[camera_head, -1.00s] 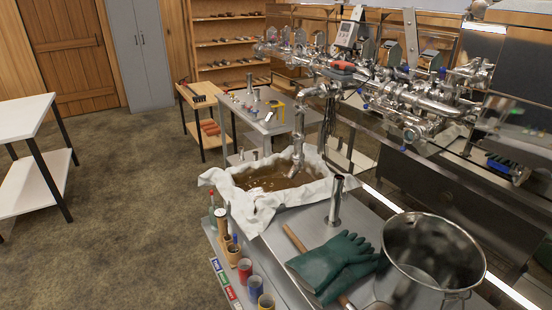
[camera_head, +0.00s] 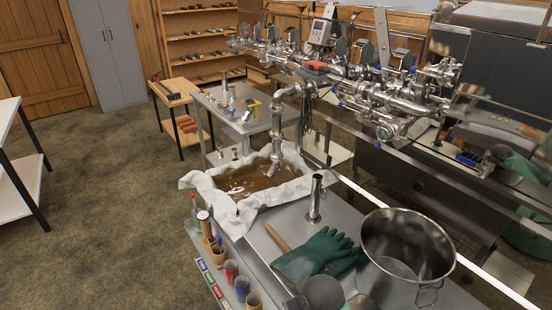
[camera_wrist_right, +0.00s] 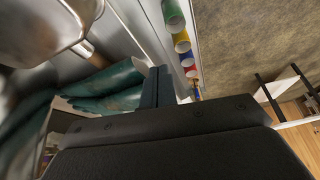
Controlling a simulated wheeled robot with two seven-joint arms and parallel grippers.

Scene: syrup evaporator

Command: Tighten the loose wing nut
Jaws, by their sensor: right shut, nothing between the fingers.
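No loose wing nut can be made out; the fittings are too small to tell one from another. A steel pipe assembly (camera_head: 375,100) with valves and clamps runs along the evaporator at the back right. An upright pipe (camera_head: 278,120) goes down from it to the cloth-lined pan. My right gripper (camera_wrist_right: 158,87) shows in the right wrist view, its dark fingers together and empty. It is near green gloves (camera_wrist_right: 100,90) and coloured cups (camera_wrist_right: 182,42). My left gripper is not in view.
On the near steel table lie green gloves (camera_head: 318,257) beside a large steel pot (camera_head: 408,250) and a short upright tube (camera_head: 316,198). The cloth-lined pan (camera_head: 205,184) holds brown liquid. Coloured cups (camera_head: 232,271) line the left edge. The floor (camera_head: 110,200) at left is clear.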

